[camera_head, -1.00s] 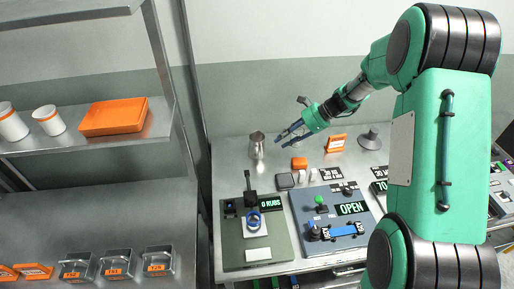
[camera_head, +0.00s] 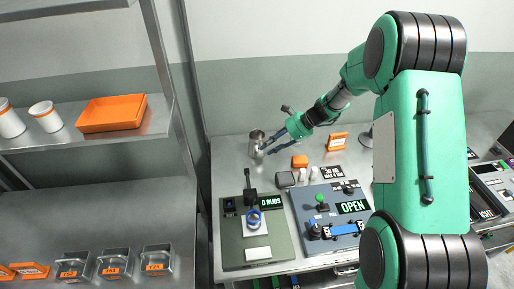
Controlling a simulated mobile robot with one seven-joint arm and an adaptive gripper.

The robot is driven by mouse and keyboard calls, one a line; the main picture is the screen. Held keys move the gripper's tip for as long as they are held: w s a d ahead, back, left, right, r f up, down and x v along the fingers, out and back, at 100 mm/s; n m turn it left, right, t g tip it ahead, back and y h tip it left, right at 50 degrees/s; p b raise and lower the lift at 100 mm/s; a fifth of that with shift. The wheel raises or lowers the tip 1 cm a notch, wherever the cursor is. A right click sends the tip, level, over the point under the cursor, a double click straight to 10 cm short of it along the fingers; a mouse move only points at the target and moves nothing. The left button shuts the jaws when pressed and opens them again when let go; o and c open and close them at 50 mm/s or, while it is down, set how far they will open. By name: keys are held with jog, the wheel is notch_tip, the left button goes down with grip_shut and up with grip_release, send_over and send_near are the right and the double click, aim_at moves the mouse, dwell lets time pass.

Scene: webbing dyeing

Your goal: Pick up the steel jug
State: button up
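The steel jug (camera_head: 255,146) stands upright on the steel bench at the back left, near the wall. My gripper (camera_head: 271,144) is right beside it, reaching in from the right with its fingers pointing left at the jug. The fingers look spread apart, with the tips at or very close to the jug's right side. I cannot tell whether they touch it or lie on either side of it.
A shelf unit (camera_head: 180,150) stands left.

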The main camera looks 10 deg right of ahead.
aim_at(256, 154)
jog(key=shift+a+f, duration=0.25)
jog(key=shift+b+x, duration=0.95)
jog(key=shift+x, duration=1.65)
grip_shut()
jog(key=shift+w, duration=0.1)
